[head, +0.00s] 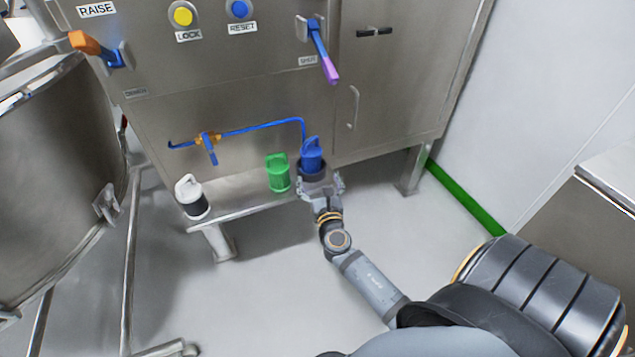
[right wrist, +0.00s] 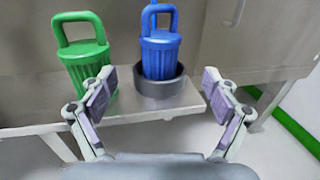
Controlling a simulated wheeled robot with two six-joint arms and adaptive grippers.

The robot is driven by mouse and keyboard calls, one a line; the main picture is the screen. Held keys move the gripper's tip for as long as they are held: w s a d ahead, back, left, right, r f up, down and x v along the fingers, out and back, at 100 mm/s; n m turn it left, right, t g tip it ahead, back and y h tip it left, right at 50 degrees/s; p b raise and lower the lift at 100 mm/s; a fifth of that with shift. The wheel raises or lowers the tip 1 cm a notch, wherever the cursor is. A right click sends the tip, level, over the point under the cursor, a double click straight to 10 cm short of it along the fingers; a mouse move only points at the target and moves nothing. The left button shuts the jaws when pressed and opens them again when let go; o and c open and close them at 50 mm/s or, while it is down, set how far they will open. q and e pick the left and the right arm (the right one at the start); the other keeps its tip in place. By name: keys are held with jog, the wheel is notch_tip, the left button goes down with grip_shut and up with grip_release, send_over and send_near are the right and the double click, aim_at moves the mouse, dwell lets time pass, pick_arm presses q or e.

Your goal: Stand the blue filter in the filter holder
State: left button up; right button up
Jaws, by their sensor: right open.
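The blue filter (head: 312,156) has a ribbed body and a loop handle. It stands upright in the dark grey ring-shaped filter holder (right wrist: 179,91) on the shelf, and shows clearly in the right wrist view (right wrist: 160,52). My right gripper (right wrist: 160,97) is open, with its fingers apart on either side in front of the filter and holder, touching neither as far as I can see. In the head view the right gripper (head: 319,188) sits at the shelf's front edge and partly covers the holder. My left gripper is not in view.
A green filter (head: 278,173) stands left of the holder on the steel shelf (head: 240,207), also close to the left finger in the wrist view (right wrist: 84,62). A white and black filter (head: 191,197) stands at the shelf's left end. A blue pipe (head: 262,127) runs above.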

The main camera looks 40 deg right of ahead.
jog(key=s+f+m+g+y, duration=0.1)
jog(key=s+f+m+g, duration=1.2)
jog(key=m, duration=0.9)
pick_arm(q)
jog(key=shift+s+a, duration=0.1)
jog(key=shift+s, duration=0.15)
pick_arm(e)
jog(key=s+a+f+m+g+y, duration=0.1)
jog(key=s+a+f+m+y, duration=0.2)
jog(key=s+a, duration=0.9)
jog(key=s+m+y, duration=0.1)
jog(key=m+y, duration=0.2)
jog(key=m, duration=0.2)
jog(key=shift+s+a+m+y, duration=0.2)
jog(key=shift+a+m+y, duration=0.1)
jog(key=shift+a+m, duration=0.1)
